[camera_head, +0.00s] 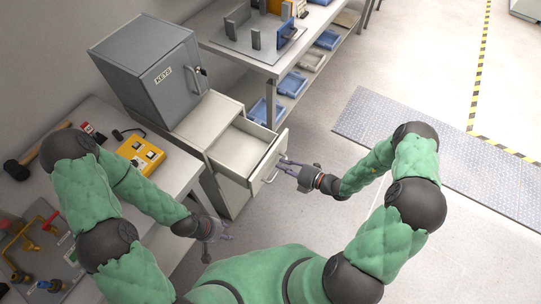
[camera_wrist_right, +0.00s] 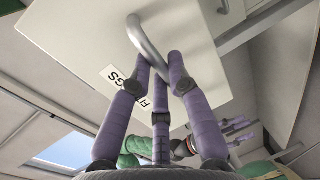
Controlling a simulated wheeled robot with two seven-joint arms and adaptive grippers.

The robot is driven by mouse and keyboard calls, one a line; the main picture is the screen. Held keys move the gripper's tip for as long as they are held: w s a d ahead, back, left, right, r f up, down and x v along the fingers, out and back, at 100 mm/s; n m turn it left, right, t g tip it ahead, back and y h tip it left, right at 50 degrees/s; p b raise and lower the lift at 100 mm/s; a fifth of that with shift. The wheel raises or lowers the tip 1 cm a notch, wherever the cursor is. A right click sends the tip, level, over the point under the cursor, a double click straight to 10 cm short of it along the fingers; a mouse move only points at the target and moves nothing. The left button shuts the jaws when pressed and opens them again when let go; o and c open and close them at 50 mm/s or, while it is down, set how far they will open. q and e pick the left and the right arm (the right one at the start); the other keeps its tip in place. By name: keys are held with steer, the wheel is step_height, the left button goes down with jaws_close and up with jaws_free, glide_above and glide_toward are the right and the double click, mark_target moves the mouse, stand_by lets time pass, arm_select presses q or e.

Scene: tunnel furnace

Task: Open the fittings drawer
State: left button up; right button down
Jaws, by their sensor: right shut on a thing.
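The fittings drawer (camera_head: 236,147) is pulled out of the pale cabinet, and its inside looks empty from above. In the right wrist view its front (camera_wrist_right: 195,60) carries a metal bar handle (camera_wrist_right: 146,42) and a partly hidden label (camera_wrist_right: 122,86) ending in "GS". My right gripper (camera_head: 283,168) is at the drawer front, its purple fingers shut on the handle. The fingers (camera_wrist_right: 160,68) also show close around the lower end of the bar in the wrist view. My left gripper (camera_head: 226,230) is empty, with its fingers apart, low in front of the left bench.
A grey key cabinet (camera_head: 150,72) stands on the drawer unit. The left bench holds a yellow box (camera_head: 140,154), a mallet (camera_head: 30,158) and brass pipework. A workbench with blue bins (camera_head: 291,84) stands behind. The floor to the right is open.

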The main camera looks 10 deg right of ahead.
steer(key=shift+f+v, duration=0.25)
steer(key=shift+v, duration=1)
steer(key=c, duration=1.2)
jaws_free()
steer(key=shift+d, duration=0.1)
steer(key=v, duration=1.2)
steer(key=shift+f, duration=0.1)
